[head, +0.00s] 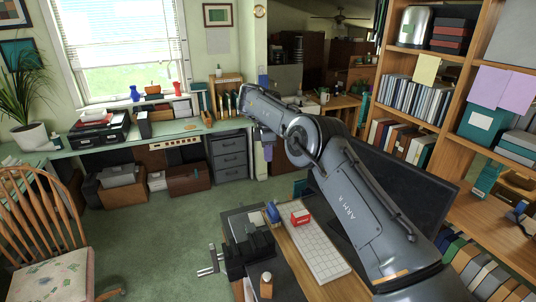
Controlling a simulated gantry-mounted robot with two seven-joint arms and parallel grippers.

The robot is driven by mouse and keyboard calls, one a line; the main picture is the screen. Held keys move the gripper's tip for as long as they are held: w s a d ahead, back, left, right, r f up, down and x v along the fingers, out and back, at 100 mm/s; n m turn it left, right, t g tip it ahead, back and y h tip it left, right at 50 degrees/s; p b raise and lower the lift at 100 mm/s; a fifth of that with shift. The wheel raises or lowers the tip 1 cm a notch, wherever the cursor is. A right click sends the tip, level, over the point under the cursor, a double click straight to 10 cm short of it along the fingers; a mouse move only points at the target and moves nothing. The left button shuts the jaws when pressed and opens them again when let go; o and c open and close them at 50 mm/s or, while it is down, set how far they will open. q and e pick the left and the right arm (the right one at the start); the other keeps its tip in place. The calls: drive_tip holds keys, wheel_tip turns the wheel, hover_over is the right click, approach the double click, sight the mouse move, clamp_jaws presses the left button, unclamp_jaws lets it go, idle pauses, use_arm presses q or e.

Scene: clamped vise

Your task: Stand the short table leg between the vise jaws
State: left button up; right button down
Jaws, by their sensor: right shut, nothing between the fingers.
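My right arm comes in from the lower right and reaches up to the middle of the head view. My left gripper is not in view.
The desk holds a white keyboard (318,249), a red and white box (300,217) and a small blue item (272,211). A dark monitor (400,185) stands behind my right arm. A wooden chair (50,235) is at the left, with open green carpet (160,240) between.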

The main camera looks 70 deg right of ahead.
drive_tip(key=c, duration=1.8)
unclamp_jaws()
drive_tip(key=shift+c, duration=0.2)
drive_tip(key=o, duration=0.5)
drive_tip(key=shift+c, duration=0.2)
drive_tip(key=shift+r, duration=0.1)
wheel_tip(320, 180, up, 11)
drive_tip(key=p, duration=0.1)
drive_tip(key=shift+a, duration=0.35)
drive_tip(key=shift+s+a, duration=0.1)
